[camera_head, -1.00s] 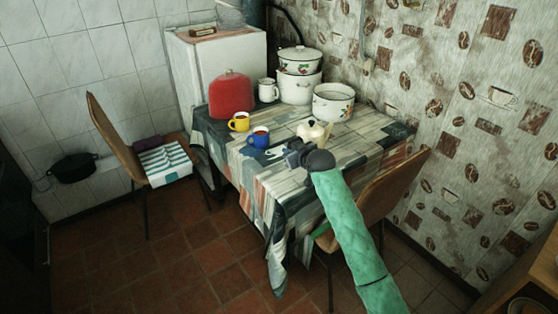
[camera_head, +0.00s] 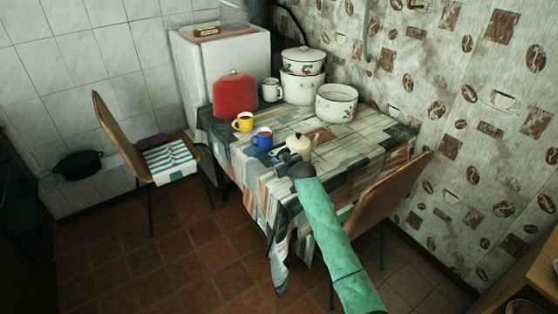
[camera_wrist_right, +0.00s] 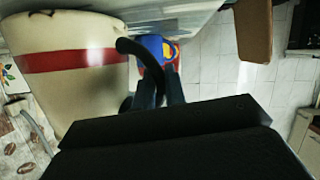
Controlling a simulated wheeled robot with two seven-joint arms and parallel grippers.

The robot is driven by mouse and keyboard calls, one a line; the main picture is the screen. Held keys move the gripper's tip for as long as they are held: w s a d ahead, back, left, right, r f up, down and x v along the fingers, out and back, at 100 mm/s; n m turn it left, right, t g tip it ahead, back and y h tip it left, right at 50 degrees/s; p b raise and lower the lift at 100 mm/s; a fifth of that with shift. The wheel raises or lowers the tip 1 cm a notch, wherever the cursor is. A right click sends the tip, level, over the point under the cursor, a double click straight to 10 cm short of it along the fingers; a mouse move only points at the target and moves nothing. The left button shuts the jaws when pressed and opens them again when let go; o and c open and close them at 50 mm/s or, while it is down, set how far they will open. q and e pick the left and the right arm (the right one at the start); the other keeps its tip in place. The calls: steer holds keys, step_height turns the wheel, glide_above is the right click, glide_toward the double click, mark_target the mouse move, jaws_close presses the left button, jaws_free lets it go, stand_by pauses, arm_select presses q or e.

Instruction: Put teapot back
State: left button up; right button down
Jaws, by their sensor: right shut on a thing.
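The cream teapot (camera_head: 299,146) is near the front part of the table, beside the blue mug. In the right wrist view its cream body (camera_wrist_right: 75,85) with a red band fills the left side. My right gripper (camera_head: 285,168) is on the near side of the teapot. In the wrist view its fingers (camera_wrist_right: 160,90) are shut on the black curved handle (camera_wrist_right: 150,65). I cannot tell whether the teapot's base touches the table. My left gripper is not in view.
The table (camera_head: 345,150) holds a blue mug (camera_head: 262,138), yellow mug (camera_head: 243,122), red cover (camera_head: 235,96), white pot (camera_head: 336,103), stacked pots (camera_head: 302,75) and white mug (camera_head: 271,90). Chairs stand at left (camera_head: 120,130) and right (camera_head: 390,190). The table's right part is bare.

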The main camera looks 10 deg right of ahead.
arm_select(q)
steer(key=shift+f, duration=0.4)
arm_select(e)
steer(key=shift+f, duration=0.2)
steer(key=c, duration=1.9)
jaws_free()
steer(key=shift+f, duration=0.2)
steer(key=o, duration=0.4)
steer(key=shift+c, duration=0.2)
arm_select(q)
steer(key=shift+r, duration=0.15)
arm_select(e)
steer(key=shift+o, duration=0.4)
steer(key=shift+s, duration=0.1)
steer(key=shift+r, duration=0.1)
